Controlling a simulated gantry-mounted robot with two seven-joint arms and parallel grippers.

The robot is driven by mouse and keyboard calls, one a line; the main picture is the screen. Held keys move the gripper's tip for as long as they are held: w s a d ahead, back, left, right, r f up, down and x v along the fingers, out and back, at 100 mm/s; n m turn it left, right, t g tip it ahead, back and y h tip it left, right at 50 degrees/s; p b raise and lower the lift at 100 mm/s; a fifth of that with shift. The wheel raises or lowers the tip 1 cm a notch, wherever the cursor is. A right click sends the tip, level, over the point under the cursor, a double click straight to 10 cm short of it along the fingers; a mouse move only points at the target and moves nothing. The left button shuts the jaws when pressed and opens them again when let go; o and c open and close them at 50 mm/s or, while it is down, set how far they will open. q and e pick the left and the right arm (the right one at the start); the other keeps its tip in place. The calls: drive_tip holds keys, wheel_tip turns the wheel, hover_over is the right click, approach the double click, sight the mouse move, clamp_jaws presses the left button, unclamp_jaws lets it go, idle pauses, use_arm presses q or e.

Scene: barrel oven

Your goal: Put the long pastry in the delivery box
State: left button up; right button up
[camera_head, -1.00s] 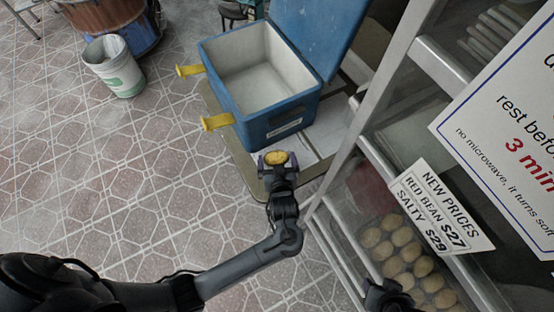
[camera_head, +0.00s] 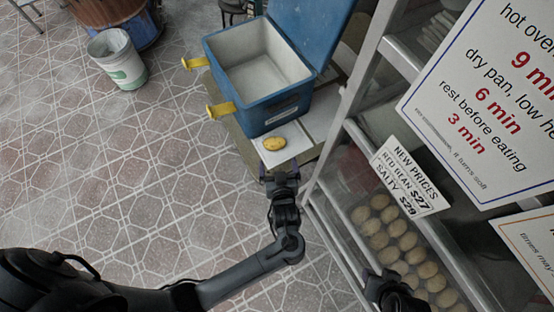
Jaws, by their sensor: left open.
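The long pastry (camera_head: 274,143), golden and oval, shows against a pale flat surface just in front of the delivery box. I cannot tell whether it rests on that surface or is just above it. The blue delivery box (camera_head: 262,121) stands with its lid open, and its pale inside looks empty. My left gripper (camera_head: 280,174) is open and empty, a little nearer to me than the pastry and apart from it. A dark part, seemingly my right gripper (camera_head: 390,287), shows at the bottom right; its jaws cannot be made out.
A glass display case (camera_head: 345,150) with several round pastries (camera_head: 400,240) stands close on the right. A price sign (camera_head: 411,176) and a larger notice (camera_head: 485,100) hang before it. A white bucket (camera_head: 118,60) stands at the upper left. The tiled floor at left is clear.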

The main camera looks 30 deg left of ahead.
use_arm(q)
drive_tip(key=s+a+r+m+g+h, duration=0.3)
drive_tip(key=s+r+m+g, duration=0.1)
drive_tip(key=s, duration=0.5)
drive_tip(key=s+a+r+m+g+h, duration=0.3)
drive_tip(key=s+m+h, duration=0.1)
drive_tip(key=s, duration=0.6)
drive_tip(key=shift+a+r+m+g+h, duration=0.25)
drive_tip(key=shift+r+m+g+h, duration=0.05)
drive_tip(key=shift+r+g, duration=0.1)
use_arm(e)
drive_tip(key=shift+s+d+r, duration=0.25)
drive_tip(key=shift+s+r, duration=0.05)
drive_tip(key=shift+r, duration=0.2)
use_arm(q)
drive_tip(key=shift+p, duration=0.3)
